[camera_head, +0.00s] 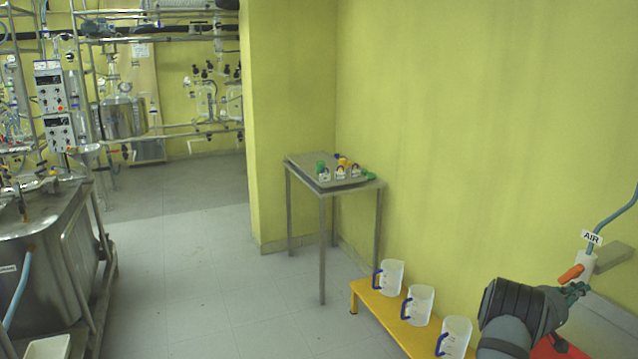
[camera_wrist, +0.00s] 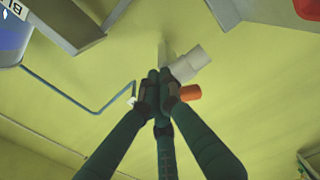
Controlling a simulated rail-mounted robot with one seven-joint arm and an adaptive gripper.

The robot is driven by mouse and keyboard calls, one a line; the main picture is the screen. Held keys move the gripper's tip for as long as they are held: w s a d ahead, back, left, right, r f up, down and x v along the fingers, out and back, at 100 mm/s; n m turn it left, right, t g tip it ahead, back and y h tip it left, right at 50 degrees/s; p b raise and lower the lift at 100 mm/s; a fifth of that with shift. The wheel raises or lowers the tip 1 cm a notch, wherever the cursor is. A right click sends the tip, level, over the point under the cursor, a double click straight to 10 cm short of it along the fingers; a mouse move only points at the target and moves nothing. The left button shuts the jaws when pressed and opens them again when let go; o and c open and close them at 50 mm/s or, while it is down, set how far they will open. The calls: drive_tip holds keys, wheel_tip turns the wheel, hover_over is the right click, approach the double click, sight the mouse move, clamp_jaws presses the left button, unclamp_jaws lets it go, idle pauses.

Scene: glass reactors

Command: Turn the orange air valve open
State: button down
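The orange valve handle (camera_head: 571,274) sits on a white valve body (camera_head: 586,263) on the yellow wall, below the AIR label (camera_head: 591,237). It points left and slightly down in the head view. In the wrist view the orange handle (camera_wrist: 190,92) is just right of my fingertips, with the white body (camera_wrist: 188,63) above it. My gripper (camera_head: 575,291) is right beside the handle; its dark green fingers (camera_wrist: 157,92) are drawn together, with nothing visible between them. Whether the fingers touch the handle cannot be told. The fingers partly hide the area behind the handle.
A blue hose (camera_head: 615,213) rises from the valve along the wall. A grey ledge (camera_head: 605,312) and a red object (camera_head: 563,347) lie below. Clear jugs (camera_head: 418,305) stand on a yellow bench (camera_head: 381,310) to the left. A metal table (camera_head: 333,183) stands farther back.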

drive_tip(key=shift+r, duration=0.1)
drive_tip(key=shift+r, duration=0.85)
idle(0.3)
drive_tip(key=b+v, duration=0.2)
drive_tip(key=v, duration=0.4)
drive_tip(key=shift+s+r, duration=0.15)
drive_tip(key=shift+s, duration=0.2)
drive_tip(key=shift+d, duration=0.15)
